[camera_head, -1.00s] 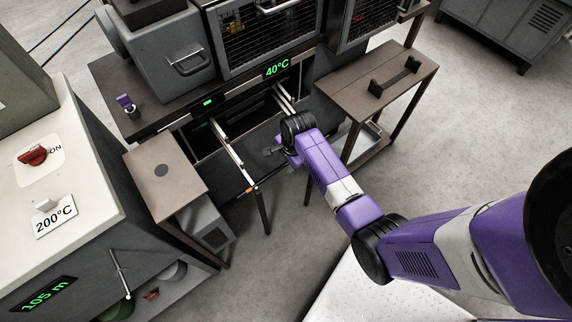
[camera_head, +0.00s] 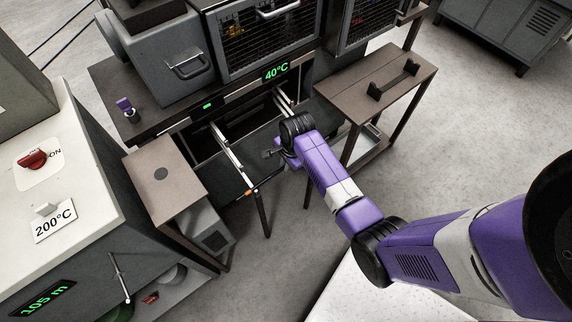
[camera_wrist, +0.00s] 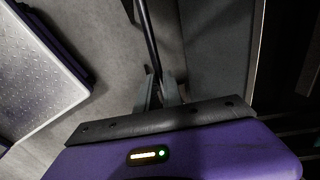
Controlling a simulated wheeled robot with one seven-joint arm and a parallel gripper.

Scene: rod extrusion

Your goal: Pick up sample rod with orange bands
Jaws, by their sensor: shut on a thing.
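The sample rod (camera_head: 266,182) is thin and dark, with an orange band visible near its left part in the head view. It lies slantwise across the front end of the left silver rail, below the 40°C display. In the wrist view the dark rod (camera_wrist: 149,35) runs from the top edge down to my gripper (camera_wrist: 158,84). The grey fingers are shut on it. In the head view the purple wrist is just right of and above the rod, and the fingertips are hard to make out. I cannot tell whether the rod still touches the rail.
Two silver rails (camera_head: 231,150) stick out from the dark opening under the 40°C display (camera_head: 276,71). A brown side table (camera_head: 165,180) stands left, and another table (camera_head: 376,82) with a black holder (camera_head: 395,79) stands right. Open floor lies in front.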

